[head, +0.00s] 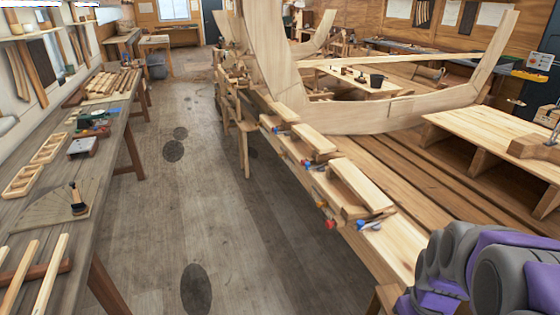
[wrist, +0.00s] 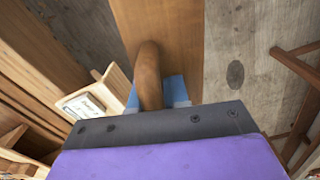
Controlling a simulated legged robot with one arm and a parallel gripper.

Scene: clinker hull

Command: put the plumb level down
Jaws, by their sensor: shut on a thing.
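In the wrist view my gripper (wrist: 178,92) shows as a purple body with a dark edge, and blue shows at its far side. It is shut on what appears to be the plumb level (wrist: 160,32), a flat brown wooden board with a rounded brown grip (wrist: 148,72). The board reaches away from my gripper, with floor seen behind it. The fingertips and the held part are mostly hidden behind the gripper body. In the head view only my purple and grey arm shows at the lower right; I cannot make out the level there.
A pale wooden piece with a white label (wrist: 84,106) lies left of the gripper. The hull planking (head: 400,190) with wooden clamps (head: 355,185) runs along the right. A long workbench (head: 85,165) with tools stands at the left. The floor (head: 215,190) between is clear.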

